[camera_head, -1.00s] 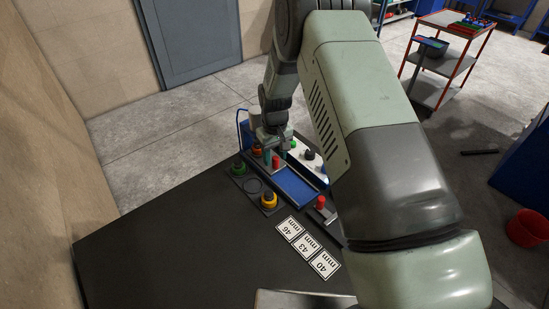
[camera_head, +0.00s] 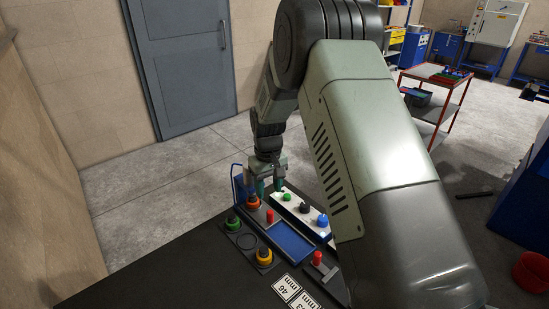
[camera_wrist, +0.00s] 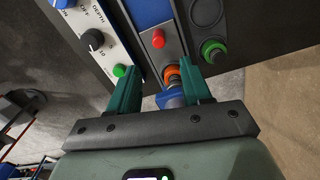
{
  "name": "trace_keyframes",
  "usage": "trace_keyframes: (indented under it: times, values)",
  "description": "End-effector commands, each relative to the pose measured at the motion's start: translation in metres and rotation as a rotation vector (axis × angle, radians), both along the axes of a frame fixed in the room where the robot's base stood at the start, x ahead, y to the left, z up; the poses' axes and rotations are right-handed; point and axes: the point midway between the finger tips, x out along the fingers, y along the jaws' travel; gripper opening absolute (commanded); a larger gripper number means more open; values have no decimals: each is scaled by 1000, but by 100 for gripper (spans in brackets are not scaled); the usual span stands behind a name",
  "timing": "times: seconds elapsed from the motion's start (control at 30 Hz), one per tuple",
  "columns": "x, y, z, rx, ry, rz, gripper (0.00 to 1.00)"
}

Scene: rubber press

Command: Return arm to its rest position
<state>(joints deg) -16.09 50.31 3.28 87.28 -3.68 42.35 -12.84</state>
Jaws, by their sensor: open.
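My gripper (camera_head: 269,187) is open above the far end of the press station on the dark table (camera_head: 150,270). In the wrist view its two green fingers (camera_wrist: 161,90) stand apart, with an orange ring piece (camera_wrist: 172,77) and a blue part (camera_wrist: 170,99) showing in the gap. I cannot tell from this view how far below the fingers they are. In the head view the orange piece (camera_head: 253,203) stands just left of the gripper. My arm reaches from the right side of the head view and covers part of the table.
A white control panel (camera_head: 296,212) with green, black and blue knobs lies close to the gripper's right. Red knobs (camera_head: 270,216), a blue plate (camera_head: 292,241) and green and yellow ring pieces (camera_head: 264,256) are nearby. Size cards (camera_head: 286,288) lie in front. A red-framed cart (camera_head: 434,92) stands behind.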

Motion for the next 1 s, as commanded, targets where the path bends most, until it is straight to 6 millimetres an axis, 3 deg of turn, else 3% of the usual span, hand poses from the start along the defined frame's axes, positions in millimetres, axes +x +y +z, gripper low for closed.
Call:
trace_keyframes:
  times: [0.07, 0.17, 0.33, 0.47, 0.7, 0.83, 1.0]
  values:
    - [0, -1, 3, 1, -3, -2, 48]
    - [0, -6, 24, 4, -22, -17, 48]
    - [-16, -32, 101, 14, -84, -80, 48]
    - [-43, -58, 165, 26, -141, -144, 48]
    - [-116, -102, 255, 51, -245, -264, 48]
    - [-164, -124, 286, 68, -300, -330, 48]
    - [-230, -147, 310, 95, -372, -416, 48]
